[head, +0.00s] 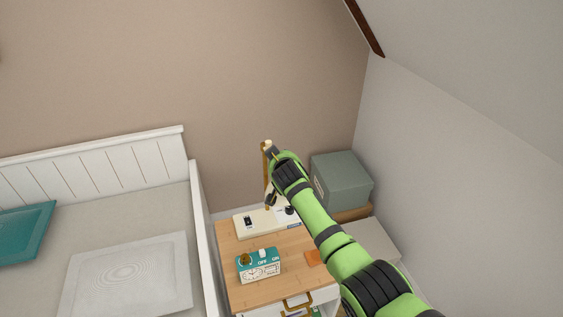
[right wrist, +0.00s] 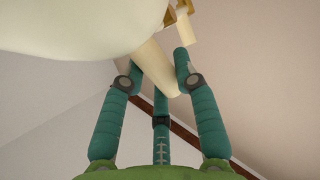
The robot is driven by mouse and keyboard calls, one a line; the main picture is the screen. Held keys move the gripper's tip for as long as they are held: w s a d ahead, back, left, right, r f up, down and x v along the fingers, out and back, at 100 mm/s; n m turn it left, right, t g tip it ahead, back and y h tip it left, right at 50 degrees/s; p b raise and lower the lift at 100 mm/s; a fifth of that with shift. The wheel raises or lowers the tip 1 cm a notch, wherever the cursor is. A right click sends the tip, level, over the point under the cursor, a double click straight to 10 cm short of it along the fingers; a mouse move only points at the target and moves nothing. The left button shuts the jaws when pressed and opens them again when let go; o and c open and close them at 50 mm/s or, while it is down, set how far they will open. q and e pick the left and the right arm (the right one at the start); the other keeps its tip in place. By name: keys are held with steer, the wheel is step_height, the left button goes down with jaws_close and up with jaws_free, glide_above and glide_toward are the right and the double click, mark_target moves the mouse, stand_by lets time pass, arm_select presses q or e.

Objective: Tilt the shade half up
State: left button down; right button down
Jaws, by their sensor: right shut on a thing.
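The lamp stands on the wooden bedside table in the head view, with a brass post (head: 266,172) and a cream base (head: 246,225). My green right arm covers much of the lamp there, and its shade is not clear. In the right wrist view the large cream shade (right wrist: 70,25) fills the upper left. A cream rod-like handle (right wrist: 157,72) runs from beside the shade down between my teal fingers. My right gripper (right wrist: 160,82) is shut on this handle. The handle's joint to the shade is partly hidden. My left gripper is in neither view.
A teal alarm clock (head: 260,268) stands on the table's (head: 235,293) front part. A grey-green box (head: 341,180) is behind the arm at the right. The bed (head: 60,240) lies left, and a sloping wall (head: 470,150) closes in on the right.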

steer(key=c, duration=0.9)
jaws_free()
steer(key=shift+d, duration=0.15)
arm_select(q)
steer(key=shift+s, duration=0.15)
arm_select(e)
steer(key=shift+w, duration=0.1)
steer(key=shift+s+r, duration=0.3)
steer(key=shift+s, duration=0.35)
steer(key=v, duration=1)
steer(key=shift+s+r, duration=0.25)
steer(key=shift+d, duration=0.15)
